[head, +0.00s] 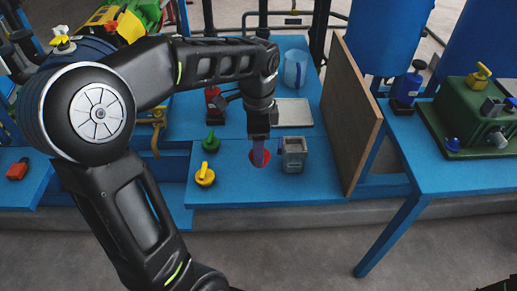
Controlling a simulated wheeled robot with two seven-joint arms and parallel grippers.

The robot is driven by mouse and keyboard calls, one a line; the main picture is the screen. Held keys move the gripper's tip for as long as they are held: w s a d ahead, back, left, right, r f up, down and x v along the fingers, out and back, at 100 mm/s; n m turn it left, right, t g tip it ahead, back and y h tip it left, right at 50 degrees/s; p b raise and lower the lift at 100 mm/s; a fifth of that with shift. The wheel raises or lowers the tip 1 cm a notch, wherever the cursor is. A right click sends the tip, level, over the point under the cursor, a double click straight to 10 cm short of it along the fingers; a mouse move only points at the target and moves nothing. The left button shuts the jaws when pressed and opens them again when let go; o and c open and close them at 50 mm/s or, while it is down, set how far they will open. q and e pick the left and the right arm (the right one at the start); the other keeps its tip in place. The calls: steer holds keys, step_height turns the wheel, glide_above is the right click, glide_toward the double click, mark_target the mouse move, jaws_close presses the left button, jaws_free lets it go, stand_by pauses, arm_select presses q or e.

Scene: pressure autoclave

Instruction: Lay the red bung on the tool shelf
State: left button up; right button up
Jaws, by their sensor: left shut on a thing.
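The red bung (266,158) shows as a red disc at the middle of the view, over the front part of a blue shelf (300,188). My left gripper (260,150) reaches down from above and is shut on the bung, with its fingers hiding the middle of it. I cannot tell whether the bung touches the shelf or hangs just above it. My right gripper is not in view.
A grey square cup (293,155) stands close to the right of the bung. A green knobbed piece (211,142) and a yellow one (204,174) sit to the left. A brown upright board (352,115) bounds the right side. The shelf front is clear.

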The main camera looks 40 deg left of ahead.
arm_select(q)
steer(key=shift+f+b, duration=0.45)
steer(key=shift+f, duration=1.85)
steer(key=shift+f+b, duration=0.65)
steer(key=shift+f, duration=1.85)
steer(key=shift+f, duration=0.2)
steer(key=o, duration=1.3)
steer(key=shift+o, duration=0.2)
steer(key=shift+r, duration=0.2)
step_height(320, 180, up, 12)
steer(key=p, duration=0.2)
steer(key=shift+p, duration=0.4)
